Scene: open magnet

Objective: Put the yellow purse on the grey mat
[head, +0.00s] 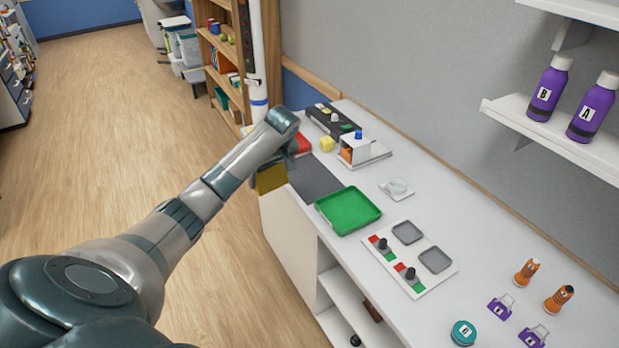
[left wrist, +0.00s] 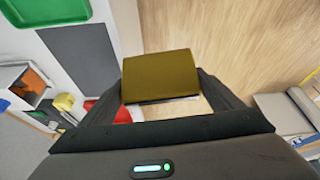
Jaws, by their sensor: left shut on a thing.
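The yellow purse (head: 271,177) hangs from my left gripper (head: 282,160) at the counter's left edge, seemingly beyond the edge over the floor. In the left wrist view the purse (left wrist: 161,76) sits between the two dark fingers of the left gripper (left wrist: 162,88), which is shut on it. The grey mat (head: 314,178) lies flat on the white counter, just right of the purse, with nothing seen on its visible part. The mat also shows in the left wrist view (left wrist: 80,62), left of the purse. My right gripper is not in view.
A green tray (head: 348,210) adjoins the mat on the near side. A red object (head: 303,144), a yellow block (head: 327,144) and a white box stand (head: 360,150) are behind it. A wooden shelf (head: 221,70) stands beyond the counter. Purple bottles (head: 550,88) stand on a wall shelf.

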